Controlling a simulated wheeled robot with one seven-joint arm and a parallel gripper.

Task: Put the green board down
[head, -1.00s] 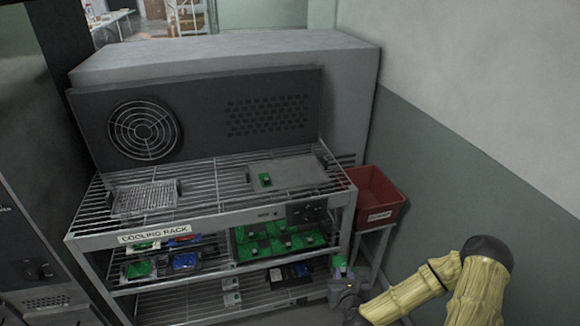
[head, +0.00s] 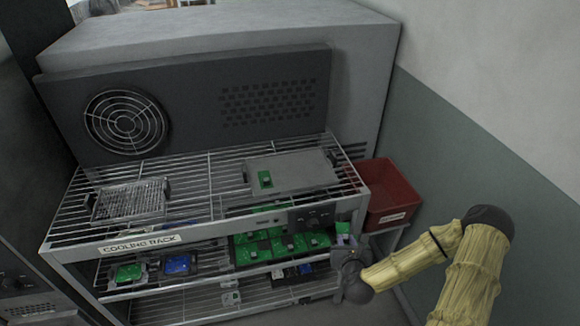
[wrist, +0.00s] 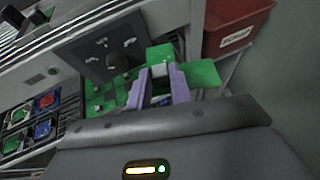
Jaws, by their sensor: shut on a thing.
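My gripper (head: 345,240) is at the right front corner of the cooling rack (head: 140,244), about level with the upper of its lower shelves. Its purple fingers (wrist: 161,88) are shut on a green board (wrist: 203,74), which extends past both fingers in the wrist view. In the head view only a small green part of this board (head: 343,228) shows above the gripper. Several green boards (head: 281,246) sit together on the shelf below.
A red bin (head: 391,190) stands at the rack's right. A wire basket (head: 129,203) is on the top left, and bare wire grid (head: 208,190) lies between it and the tray. A blue board (head: 178,265) is on the middle shelf. A dark control panel (wrist: 108,47) is close ahead.

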